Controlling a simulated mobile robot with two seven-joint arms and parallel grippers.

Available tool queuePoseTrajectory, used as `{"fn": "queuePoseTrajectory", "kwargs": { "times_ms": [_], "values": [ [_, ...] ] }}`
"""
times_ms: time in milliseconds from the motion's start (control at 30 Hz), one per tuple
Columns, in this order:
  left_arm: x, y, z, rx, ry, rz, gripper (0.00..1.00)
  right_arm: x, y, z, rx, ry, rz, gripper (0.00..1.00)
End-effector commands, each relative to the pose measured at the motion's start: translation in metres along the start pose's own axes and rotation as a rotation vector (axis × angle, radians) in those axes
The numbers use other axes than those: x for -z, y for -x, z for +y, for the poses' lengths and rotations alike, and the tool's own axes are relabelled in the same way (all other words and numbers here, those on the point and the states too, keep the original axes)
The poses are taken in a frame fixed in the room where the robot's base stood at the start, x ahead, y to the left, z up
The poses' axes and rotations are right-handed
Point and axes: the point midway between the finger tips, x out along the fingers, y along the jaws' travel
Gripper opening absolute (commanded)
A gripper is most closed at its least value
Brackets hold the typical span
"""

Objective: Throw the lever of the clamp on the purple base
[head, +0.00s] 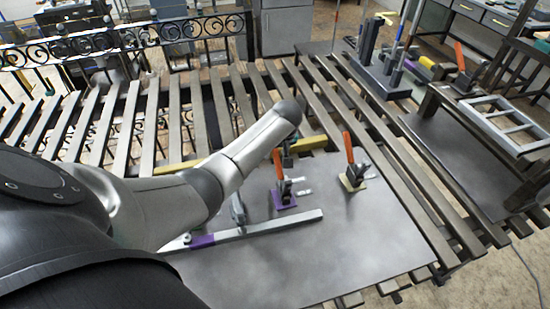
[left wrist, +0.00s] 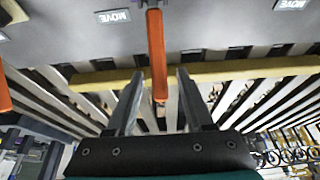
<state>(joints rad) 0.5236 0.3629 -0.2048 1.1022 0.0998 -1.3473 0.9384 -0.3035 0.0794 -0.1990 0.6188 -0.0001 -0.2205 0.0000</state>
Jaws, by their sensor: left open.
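The clamp on the purple base (head: 284,202) stands on the grey plate in the head view, its orange lever (head: 278,163) upright. In the left wrist view an orange lever (left wrist: 156,45), seemingly the same one, hangs in line with the gap between the fingers. My left gripper (left wrist: 158,80) is open, with one finger to each side of the lever; I cannot tell whether either touches it. In the head view my forearm mostly hides this gripper. My right gripper is not in view.
A second clamp with an orange lever (head: 348,147) stands on a yellow base (head: 352,183) to the right. A grey bar (head: 270,228) with a purple section lies in front. Slats and a scroll gate (head: 100,42) lie behind. The front of the plate (head: 300,265) is clear.

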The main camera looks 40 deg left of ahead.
Motion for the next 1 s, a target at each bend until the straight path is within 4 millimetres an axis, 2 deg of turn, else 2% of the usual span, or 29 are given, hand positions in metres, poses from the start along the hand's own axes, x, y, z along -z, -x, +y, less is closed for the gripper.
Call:
{"fn": "queuePoseTrajectory", "kwargs": {
  "times_ms": [100, 267, 667, 1000],
  "values": [
    [-0.001, -0.016, 0.0, 0.0, 0.0, -0.001, 0.53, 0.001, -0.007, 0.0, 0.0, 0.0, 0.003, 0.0],
    [-0.001, -0.027, 0.0, -0.001, 0.0, -0.002, 0.53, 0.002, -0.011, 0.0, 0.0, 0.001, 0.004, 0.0],
    [0.0, -0.031, 0.001, -0.002, 0.0, -0.001, 0.53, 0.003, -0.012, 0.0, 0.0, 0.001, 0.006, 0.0],
    [-0.001, -0.031, 0.0, -0.001, 0.0, -0.001, 0.17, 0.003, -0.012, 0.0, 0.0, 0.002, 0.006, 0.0]
  ]
}}
